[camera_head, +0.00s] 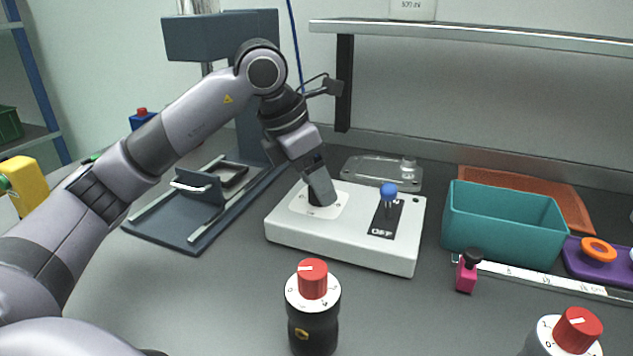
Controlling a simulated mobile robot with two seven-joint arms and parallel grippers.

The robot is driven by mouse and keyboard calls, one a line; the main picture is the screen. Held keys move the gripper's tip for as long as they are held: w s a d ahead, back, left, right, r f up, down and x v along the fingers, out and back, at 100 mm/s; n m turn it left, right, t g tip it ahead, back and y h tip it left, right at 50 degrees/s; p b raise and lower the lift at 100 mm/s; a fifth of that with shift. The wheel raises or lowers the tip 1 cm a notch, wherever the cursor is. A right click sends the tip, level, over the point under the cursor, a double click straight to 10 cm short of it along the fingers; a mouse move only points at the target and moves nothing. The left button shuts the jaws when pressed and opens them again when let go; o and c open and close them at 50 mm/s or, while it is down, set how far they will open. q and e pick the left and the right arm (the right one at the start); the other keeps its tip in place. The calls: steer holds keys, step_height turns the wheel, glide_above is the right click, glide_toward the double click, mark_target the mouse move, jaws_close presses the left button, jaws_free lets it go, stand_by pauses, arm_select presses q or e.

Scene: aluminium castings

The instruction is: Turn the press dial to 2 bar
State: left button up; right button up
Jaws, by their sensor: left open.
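A white control box (345,255) lies on the grey bench in the middle. On its left part is a pale square plate (336,208) with a dark knob (312,197), mostly hidden by my left gripper (320,190). The gripper points down at the knob with open jaws, and I cannot tell whether it touches it. The knob's pointer and scale cannot be read. On the box's right part is a blue-topped lever (388,191) on a black plate marked OFF. The dark blue-grey press (210,40) stands behind at the left. My right gripper is out of view.
Two black cylinders with red-topped dials (313,282) (577,328) stand in front. A shelf (470,36) hangs above.

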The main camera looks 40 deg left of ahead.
arm_select(q)
steer(key=shift+w+f, duration=0.15)
steer(key=shift+f, duration=0.15)
steer(key=c, duration=1)
steer(key=shift+c, duration=0.2)
